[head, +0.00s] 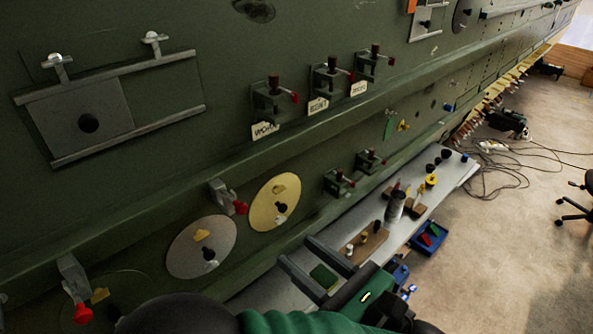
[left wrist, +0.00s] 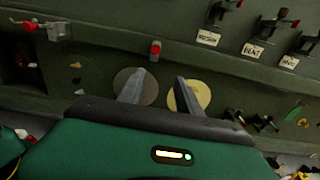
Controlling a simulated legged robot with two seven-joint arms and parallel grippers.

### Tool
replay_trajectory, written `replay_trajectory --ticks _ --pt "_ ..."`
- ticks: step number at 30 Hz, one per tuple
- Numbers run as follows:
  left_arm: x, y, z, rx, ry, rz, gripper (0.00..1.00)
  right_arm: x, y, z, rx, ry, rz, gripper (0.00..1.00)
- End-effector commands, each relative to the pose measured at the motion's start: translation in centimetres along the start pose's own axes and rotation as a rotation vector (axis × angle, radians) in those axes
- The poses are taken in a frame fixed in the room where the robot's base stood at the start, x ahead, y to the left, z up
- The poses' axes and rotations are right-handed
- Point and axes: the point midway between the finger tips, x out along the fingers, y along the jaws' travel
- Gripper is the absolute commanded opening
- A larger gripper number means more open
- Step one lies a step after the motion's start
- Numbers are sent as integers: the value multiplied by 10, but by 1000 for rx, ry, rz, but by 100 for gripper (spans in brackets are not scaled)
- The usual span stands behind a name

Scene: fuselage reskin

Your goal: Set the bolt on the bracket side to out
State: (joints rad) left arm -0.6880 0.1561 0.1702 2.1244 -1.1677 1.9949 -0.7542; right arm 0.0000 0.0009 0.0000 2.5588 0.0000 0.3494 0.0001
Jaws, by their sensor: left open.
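Three bolt units with dark knobs and red tips sit in a row on the green fuselage wall, each above a small pale label: the left unit (head: 272,100), the middle unit (head: 328,77) and the right unit (head: 372,63). The label lettering is too small to read surely, so I cannot tell which is the bracket side. They also show at the upper right of the left wrist view, the middle one (left wrist: 266,27) included. My left gripper (head: 296,249) is open and empty, below these units and near the yellow disc (head: 273,203); its fingers also show in the left wrist view (left wrist: 161,77).
A silver disc (head: 201,247) lies beside the yellow one, with red-tipped latches nearby (head: 228,198). Two smaller dark clamps (head: 339,182) sit on the lower wall. Cables lie on the floor at right.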

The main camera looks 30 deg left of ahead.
Motion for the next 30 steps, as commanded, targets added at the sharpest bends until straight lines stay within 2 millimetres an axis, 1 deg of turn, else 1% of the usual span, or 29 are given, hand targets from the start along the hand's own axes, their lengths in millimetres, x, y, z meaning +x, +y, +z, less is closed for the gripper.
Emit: replay_trajectory --ticks 1,2,5,10,16,17,18,21,27,30 --pt "-5 0 8 2 -22 -7 41 -2 0 0 0 -1 0 36" --pt "-6 0 10 2 -31 -8 41 -2 0 0 0 -1 0 36" --pt "-3 -1 9 4 -34 -4 41 0 0 1 0 -2 0 36" --pt "15 -6 6 10 -28 2 41 0 0 1 0 -2 0 36" --pt "33 -5 7 6 -27 4 41 0 0 0 0 -1 0 36" --pt "43 -5 13 6 -28 3 41 -9 0 -1 0 -1 0 36" --pt "54 -4 14 8 -28 4 41 -14 0 -3 0 -1 0 36" --pt "81 -3 15 7 -28 4 41 -24 0 -5 0 0 0 36" --pt "129 -4 16 7 -29 2 41 -43 0 -10 0 -1 0 36" --pt "149 -5 15 9 -28 1 41 -49 0 -11 0 -1 0 36"
